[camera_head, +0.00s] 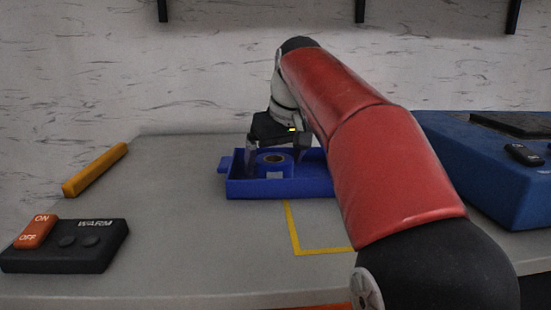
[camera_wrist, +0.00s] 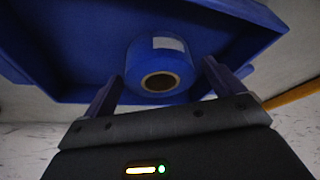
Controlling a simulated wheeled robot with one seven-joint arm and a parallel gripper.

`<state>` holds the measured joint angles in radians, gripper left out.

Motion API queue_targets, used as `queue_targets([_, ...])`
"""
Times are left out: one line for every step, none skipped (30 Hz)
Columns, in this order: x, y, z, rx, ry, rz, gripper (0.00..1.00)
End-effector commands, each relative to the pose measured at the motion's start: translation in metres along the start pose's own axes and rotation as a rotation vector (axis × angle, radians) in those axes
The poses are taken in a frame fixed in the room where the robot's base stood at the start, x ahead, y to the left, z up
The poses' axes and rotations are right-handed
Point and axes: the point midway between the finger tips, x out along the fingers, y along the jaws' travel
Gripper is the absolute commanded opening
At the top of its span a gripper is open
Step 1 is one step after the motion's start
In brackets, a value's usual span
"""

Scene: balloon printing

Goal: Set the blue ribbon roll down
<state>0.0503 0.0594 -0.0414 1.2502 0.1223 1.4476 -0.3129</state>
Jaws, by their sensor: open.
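The blue ribbon roll (camera_head: 270,166) sits in the left part of a blue tray (camera_head: 260,189) on the table. In the wrist view the roll (camera_wrist: 160,58) shows its round hole and a pale label, with the tray floor (camera_wrist: 80,50) around it. My gripper (camera_head: 277,150) is over the tray. Its fingers stand apart, one on each side of the roll, and the wrist view shows gaps between the fingers (camera_wrist: 162,88) and the roll. My arm hides the right part of the tray in the head view.
A black control box (camera_head: 65,258) with an orange ON/OFF switch stands at the front left. A yellow bar (camera_head: 95,171) lies behind it. A large blue machine (camera_head: 485,165) stands at the right. A yellow outline (camera_head: 293,232) marks the table before the tray. The left-middle table is clear.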

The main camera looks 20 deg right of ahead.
Motion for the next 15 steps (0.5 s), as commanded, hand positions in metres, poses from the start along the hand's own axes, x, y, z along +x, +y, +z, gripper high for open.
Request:
queue_targets([-0.008,0.000,-0.001,0.000,0.002,0.001,0.93])
queue_targets([-0.013,0.000,-0.001,0.000,0.003,0.001,0.93])
queue_targets([-0.020,0.000,-0.002,0.000,0.005,0.002,0.93])
queue_targets([-0.026,0.000,-0.001,0.000,0.004,0.002,0.93])
queue_targets([-0.033,0.001,-0.002,0.001,0.004,0.002,0.93])
queue_targets([-0.042,0.001,-0.002,0.001,0.005,0.002,0.93])
queue_targets([-0.049,0.001,-0.002,0.001,0.005,0.002,0.93])
queue_targets([-0.056,0.001,-0.002,0.001,0.005,0.002,0.93])
queue_targets([-0.065,0.001,-0.002,0.001,0.004,0.002,0.93])
queue_targets([-0.071,0.001,-0.002,0.001,0.005,0.002,0.93])
queue_targets([-0.078,0.001,-0.002,0.001,0.004,0.002,0.93])
queue_targets([-0.085,0.001,-0.002,0.001,0.004,0.002,0.93])
queue_targets([-0.091,0.001,-0.002,0.001,0.004,0.001,0.93])
queue_targets([-0.096,0.001,-0.002,0.001,0.004,0.001,0.93])
queue_targets([-0.101,0.001,-0.001,0.001,0.003,0.001,0.93])
